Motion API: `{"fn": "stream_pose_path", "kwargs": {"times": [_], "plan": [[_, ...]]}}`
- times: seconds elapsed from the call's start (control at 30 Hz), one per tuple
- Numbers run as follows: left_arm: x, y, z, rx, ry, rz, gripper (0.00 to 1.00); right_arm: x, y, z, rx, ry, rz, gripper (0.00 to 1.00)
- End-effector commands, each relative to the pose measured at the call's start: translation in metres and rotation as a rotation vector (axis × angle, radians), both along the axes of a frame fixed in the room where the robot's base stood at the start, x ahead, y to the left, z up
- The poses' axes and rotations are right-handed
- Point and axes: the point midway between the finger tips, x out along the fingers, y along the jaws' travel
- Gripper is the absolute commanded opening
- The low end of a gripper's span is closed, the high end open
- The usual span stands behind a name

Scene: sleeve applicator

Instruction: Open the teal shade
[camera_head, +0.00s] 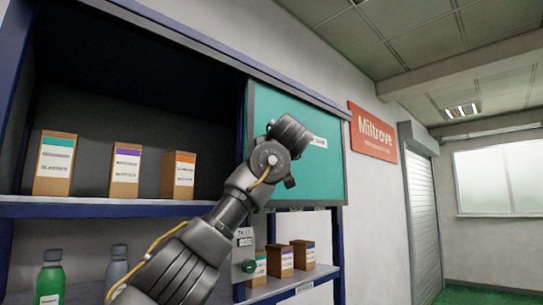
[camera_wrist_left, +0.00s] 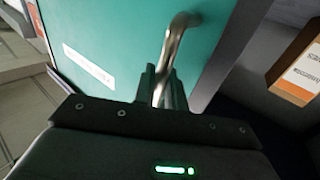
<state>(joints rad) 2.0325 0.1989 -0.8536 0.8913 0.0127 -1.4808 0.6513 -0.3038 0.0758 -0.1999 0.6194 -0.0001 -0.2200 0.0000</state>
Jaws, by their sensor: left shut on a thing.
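The teal shade (camera_head: 315,175) is a flat panel with a small white label, covering the right part of the shelf unit's upper compartment. The left part of that compartment is uncovered. The shade fills much of the left wrist view (camera_wrist_left: 110,40), with its bent metal handle (camera_wrist_left: 175,50) standing out from it. My left gripper (camera_wrist_left: 162,88) is shut on this handle. In the head view my left arm crosses in front of the shade and hides the handle and fingertips. My right gripper is not in view.
Three cartons, one of them orange-striped (camera_head: 179,176), stand on the upper shelf left of the shade. Bottles, including a green one (camera_head: 49,280), and more cartons (camera_head: 281,262) stand below. A red sign (camera_head: 372,132) hangs on the wall at right.

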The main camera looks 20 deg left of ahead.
Motion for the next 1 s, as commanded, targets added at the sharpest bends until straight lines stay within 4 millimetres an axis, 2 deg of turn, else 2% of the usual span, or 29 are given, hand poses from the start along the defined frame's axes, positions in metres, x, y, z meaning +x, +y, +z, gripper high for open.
{"fn": "stream_pose_path", "kwargs": {"times": [0.1,0.13,0.27,0.5,0.63,1.0], "plan": [[0.0,0.0,0.001,-0.002,-0.002,-0.001,0.0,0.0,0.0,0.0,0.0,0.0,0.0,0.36],[0.0,0.0,0.001,-0.002,-0.002,-0.001,0.14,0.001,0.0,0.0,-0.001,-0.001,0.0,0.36],[0.0,0.0,0.001,-0.002,-0.002,-0.001,0.29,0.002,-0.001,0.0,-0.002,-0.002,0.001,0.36],[-0.001,0.001,0.0,0.0,-0.001,0.0,0.29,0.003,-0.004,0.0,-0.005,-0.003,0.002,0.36],[-0.007,-0.004,-0.001,0.0,-0.004,-0.001,0.29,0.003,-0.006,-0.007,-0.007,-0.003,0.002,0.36],[-0.063,-0.044,-0.004,0.0,-0.004,-0.001,0.29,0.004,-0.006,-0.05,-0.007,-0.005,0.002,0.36]]}}
